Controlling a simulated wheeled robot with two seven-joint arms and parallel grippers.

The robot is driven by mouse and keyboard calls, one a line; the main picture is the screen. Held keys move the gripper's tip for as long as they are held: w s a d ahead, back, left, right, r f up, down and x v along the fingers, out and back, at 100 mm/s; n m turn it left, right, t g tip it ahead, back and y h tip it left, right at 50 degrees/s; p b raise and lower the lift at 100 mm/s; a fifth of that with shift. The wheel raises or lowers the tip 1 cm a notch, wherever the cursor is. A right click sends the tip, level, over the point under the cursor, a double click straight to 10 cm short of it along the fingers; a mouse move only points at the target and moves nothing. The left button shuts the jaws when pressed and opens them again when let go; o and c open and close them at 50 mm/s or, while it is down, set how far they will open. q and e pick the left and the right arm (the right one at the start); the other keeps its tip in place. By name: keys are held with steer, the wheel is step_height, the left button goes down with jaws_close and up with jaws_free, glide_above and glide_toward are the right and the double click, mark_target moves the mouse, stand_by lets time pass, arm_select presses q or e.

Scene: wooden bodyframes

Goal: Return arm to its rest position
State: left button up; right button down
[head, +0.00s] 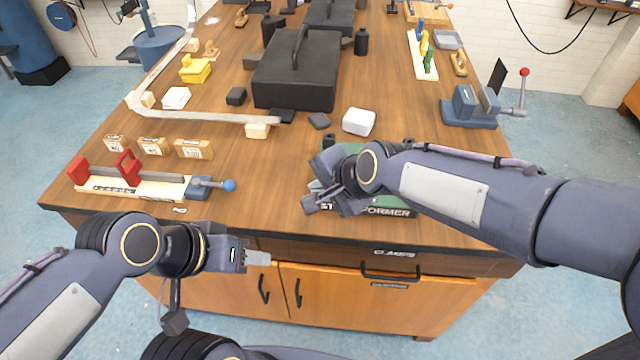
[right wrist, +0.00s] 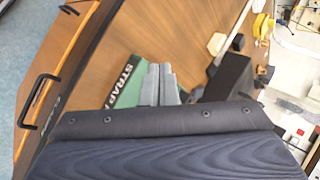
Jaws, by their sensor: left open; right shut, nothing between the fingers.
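My left gripper (head: 258,259) is at the lower left in the head view, in front of the workbench's front edge and beside its drawers. It is open and empty. My right arm reaches in from the right over the bench. My right gripper (head: 318,197) is over the green strap former (head: 388,209) near the front edge; its fingers are shut with nothing between them. The right wrist view shows the shut grey fingers (right wrist: 159,86) beside the green former with white lettering (right wrist: 126,88). The arm hides much of the former.
On the wooden bench (head: 262,185) are a red and blue clamp (head: 140,184), several small labelled boxes (head: 153,146), a bent metal strap (head: 200,115), a black case (head: 297,72), a white block (head: 358,121) and a blue vise (head: 471,107). The front-centre bench surface is clear.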

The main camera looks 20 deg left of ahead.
steer(key=shift+d, duration=0.1)
stand_by(0.4)
steer(key=s+d+r+n, duration=0.1)
steer(key=d+r, duration=0.1)
steer(key=d, duration=0.8)
steer(key=s+d+r, duration=0.2)
steer(key=d, duration=0.7)
steer(key=s+d+f+n+t+h, duration=0.1)
steer(key=s+d+f+n+h, duration=0.2)
steer(key=s+d, duration=1.1)
steer(key=shift+s+d+f+n, duration=0.2)
steer(key=shift+f+n, duration=0.1)
steer(key=shift+f, duration=0.45)
